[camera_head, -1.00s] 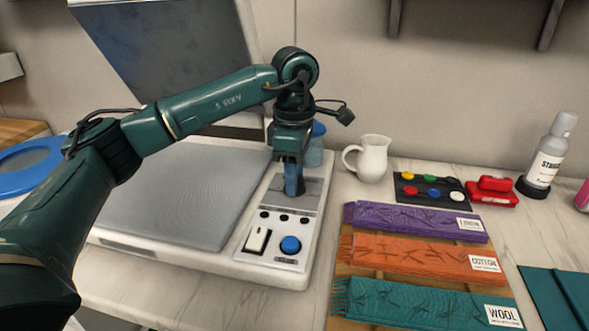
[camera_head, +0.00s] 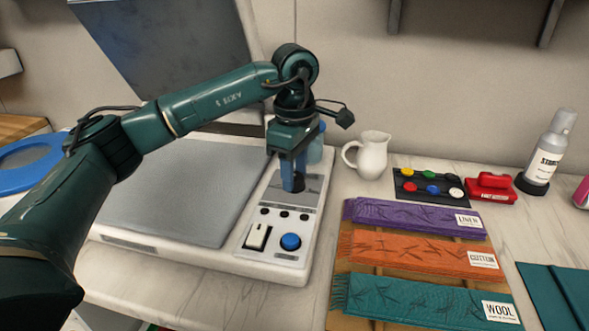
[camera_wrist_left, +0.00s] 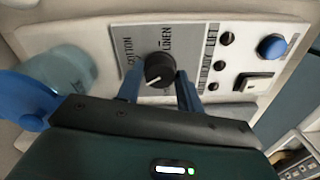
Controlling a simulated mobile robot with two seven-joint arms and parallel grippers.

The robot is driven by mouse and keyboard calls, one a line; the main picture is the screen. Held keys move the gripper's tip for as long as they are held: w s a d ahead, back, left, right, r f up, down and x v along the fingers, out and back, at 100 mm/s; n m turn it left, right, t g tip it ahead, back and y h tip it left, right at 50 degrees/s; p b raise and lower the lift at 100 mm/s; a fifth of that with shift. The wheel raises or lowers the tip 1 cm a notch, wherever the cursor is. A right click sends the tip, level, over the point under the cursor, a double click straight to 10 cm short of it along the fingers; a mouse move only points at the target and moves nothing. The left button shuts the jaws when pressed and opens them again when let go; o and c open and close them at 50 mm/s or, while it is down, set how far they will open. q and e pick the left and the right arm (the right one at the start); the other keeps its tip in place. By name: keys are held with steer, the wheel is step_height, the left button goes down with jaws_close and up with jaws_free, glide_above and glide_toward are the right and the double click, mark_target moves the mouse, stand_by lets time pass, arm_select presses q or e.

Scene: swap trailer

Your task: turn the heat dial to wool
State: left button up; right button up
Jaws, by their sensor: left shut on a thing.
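The heat dial (camera_wrist_left: 160,69) is a round black knob on a grey plate of the white press's control panel (camera_head: 262,262). In the left wrist view, "COTTON" and "LINEN" can be read beside the dial; I cannot read a "WOOL" mark there. My left gripper (camera_head: 292,182) points down at the plate, its blue fingers shut on the dial. In the left wrist view the fingers (camera_wrist_left: 158,84) stand on either side of the knob. Where the dial's pointer aims is hard to tell. My right gripper is not in view.
The panel also has a blue button (camera_head: 290,242) and a white rocker switch (camera_head: 257,236). A white jug (camera_head: 372,157) stands right of the press. Purple, orange and teal cloths (camera_head: 430,300), labelled linen, cotton and wool, lie on a wooden board. A spray bottle (camera_head: 550,150) stands far right.

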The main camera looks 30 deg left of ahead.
arm_select(q)
steer(key=o, duration=1)
steer(key=shift+r, duration=0.15)
step_height(320, 180, up, 13)
steer(key=shift+f+p, duration=0.1)
steer(key=shift+p, duration=1)
